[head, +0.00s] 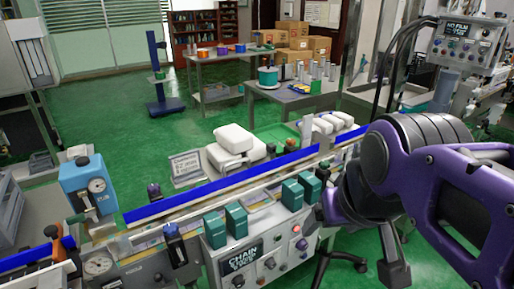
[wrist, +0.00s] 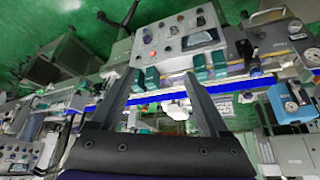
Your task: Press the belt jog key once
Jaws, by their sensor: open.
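The control panel (head: 262,255) is a grey box on the front of the conveyor, with a dark "CHAIN" display (head: 241,258), several knobs and buttons, and a red button (head: 302,244). I cannot read which control is the belt jog key. In the wrist view the panel (wrist: 178,38) appears upside down, beyond the fingertips. My gripper (wrist: 160,76) is open and empty, its two dark fingers apart. It touches no control that I can see. In the head view my purple arm comes in from the right and hides the conveyor's right part.
Green blocks (head: 237,220) stand along the conveyor edge above the panel. The blue-edged belt (head: 220,187) runs behind them. A blue gauge unit (head: 90,188) stands at left. Another display box (head: 468,43) is at upper right.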

